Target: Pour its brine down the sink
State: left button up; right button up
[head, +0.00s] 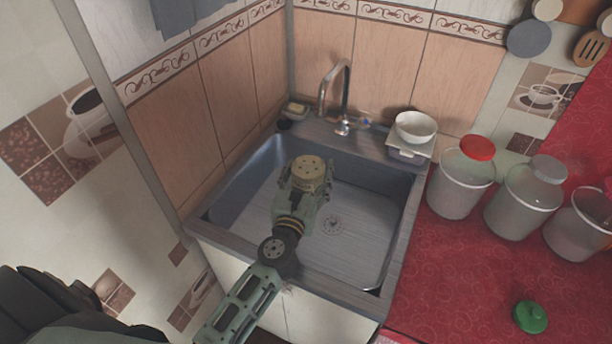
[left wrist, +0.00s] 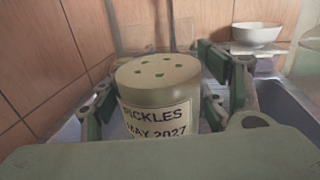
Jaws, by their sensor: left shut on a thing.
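My left gripper (head: 306,186) is shut on a jar (head: 309,168) over the sink (head: 258,190). In the left wrist view the jar (left wrist: 157,88) stands between the green fingers. Its pale top has several small dark holes, and its label reads "PICKLES MAY 2027". The jar looks about upright, with its top facing up. I see no liquid coming out, and its contents are hidden. The sink's drain (head: 333,225) shows to the right of the gripper. My right gripper is not in view.
A tap (head: 345,90) rises behind the sink. A white bowl (head: 416,126) sits at the back right corner. A red-lidded jar (head: 461,185), a grey-lidded jar (head: 522,200) and another jar (head: 582,228) stand on the red counter (head: 450,290). A green lid (head: 530,317) lies in front.

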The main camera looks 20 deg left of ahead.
pick_arm(q)
jog(key=shift+w+r, duration=0.25)
jog(key=shift+w, duration=0.45)
jog(key=shift+w+f, duration=0.15)
jog(key=shift+w, duration=0.15)
jog(key=shift+f, duration=0.2)
jog(key=f+m+b, duration=0.1)
jog(key=b, duration=0.2)
jog(key=shift+s+d+t, duration=0.1)
jog(key=shift+t, duration=0.2)
jog(key=m+b, duration=0.1)
jog(key=b, duration=0.1)
jog(key=f+m+t+b, duration=0.1)
jog(key=b, duration=0.1)
jog(key=m+b, duration=0.2)
jog(key=b, duration=0.1)
jog(key=shift+d+f, duration=0.2)
jog(key=shift+f, duration=0.15)
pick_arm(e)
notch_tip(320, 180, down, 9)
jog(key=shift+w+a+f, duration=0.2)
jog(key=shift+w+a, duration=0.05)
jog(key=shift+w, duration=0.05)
pick_arm(q)
jog(key=shift+t, duration=0.3)
